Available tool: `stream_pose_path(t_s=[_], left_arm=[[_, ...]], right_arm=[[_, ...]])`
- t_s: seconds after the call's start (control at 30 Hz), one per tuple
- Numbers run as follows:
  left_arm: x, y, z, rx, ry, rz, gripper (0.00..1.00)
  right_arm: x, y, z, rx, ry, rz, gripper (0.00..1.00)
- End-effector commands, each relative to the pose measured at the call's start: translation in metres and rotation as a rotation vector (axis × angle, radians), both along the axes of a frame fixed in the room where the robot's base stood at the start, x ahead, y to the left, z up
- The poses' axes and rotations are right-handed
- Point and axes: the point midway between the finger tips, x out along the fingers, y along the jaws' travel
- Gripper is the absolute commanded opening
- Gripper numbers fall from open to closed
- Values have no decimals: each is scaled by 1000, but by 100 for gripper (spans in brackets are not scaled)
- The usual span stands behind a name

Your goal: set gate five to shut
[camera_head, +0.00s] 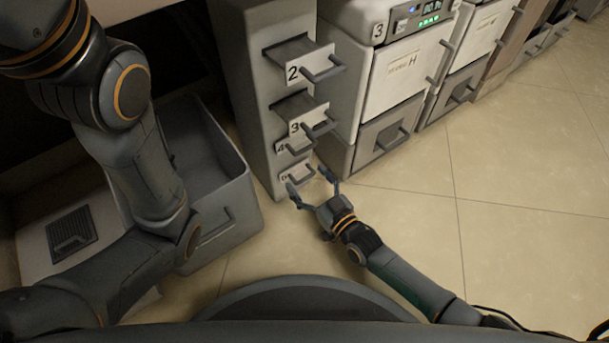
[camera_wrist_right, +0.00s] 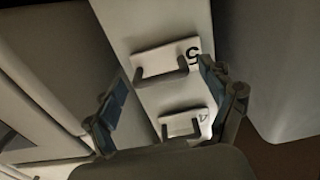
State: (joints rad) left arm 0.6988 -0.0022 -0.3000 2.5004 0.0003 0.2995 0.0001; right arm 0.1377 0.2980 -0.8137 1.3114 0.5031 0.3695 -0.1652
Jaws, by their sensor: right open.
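Gate five is a small white plate marked 5 with a dark bar handle, lowest on the grey column (camera_head: 250,100). In the head view gate five (camera_head: 290,178) is partly hidden by my right gripper (camera_head: 308,180). In the wrist view gate five (camera_wrist_right: 150,61) appears upside down in front of the gripper (camera_wrist_right: 160,82). The right gripper is open, its fingers apart on either side of the handle, with nothing between them in a grip. I cannot tell whether gate five sticks out or sits flush. My left gripper is out of view.
Above, gate two (camera_head: 291,74) and gate three (camera_head: 296,129) stand out from the column. Gate four (camera_head: 283,147) is just above gate five; it also shows in the wrist view (camera_wrist_right: 190,120). A grey bin (camera_head: 232,222) stands left, cabinets (camera_head: 383,138) right. Floor at right is clear.

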Motion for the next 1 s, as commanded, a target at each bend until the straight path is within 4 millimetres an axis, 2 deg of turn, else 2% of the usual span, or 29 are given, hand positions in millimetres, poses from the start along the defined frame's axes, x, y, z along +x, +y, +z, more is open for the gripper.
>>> stream_pose_path(t_s=[0.3, 0.5, 0.67, 1.0], left_arm=[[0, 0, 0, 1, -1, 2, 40], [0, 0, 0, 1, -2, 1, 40], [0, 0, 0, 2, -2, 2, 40], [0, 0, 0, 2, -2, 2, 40]], right_arm=[[-56, -40, -1, -1, 3, 1, 83], [-78, -57, 0, 0, 1, 1, 83], [-85, -61, 1, 1, 0, 1, 83], [-85, -62, 0, 1, 0, 1, 83]])
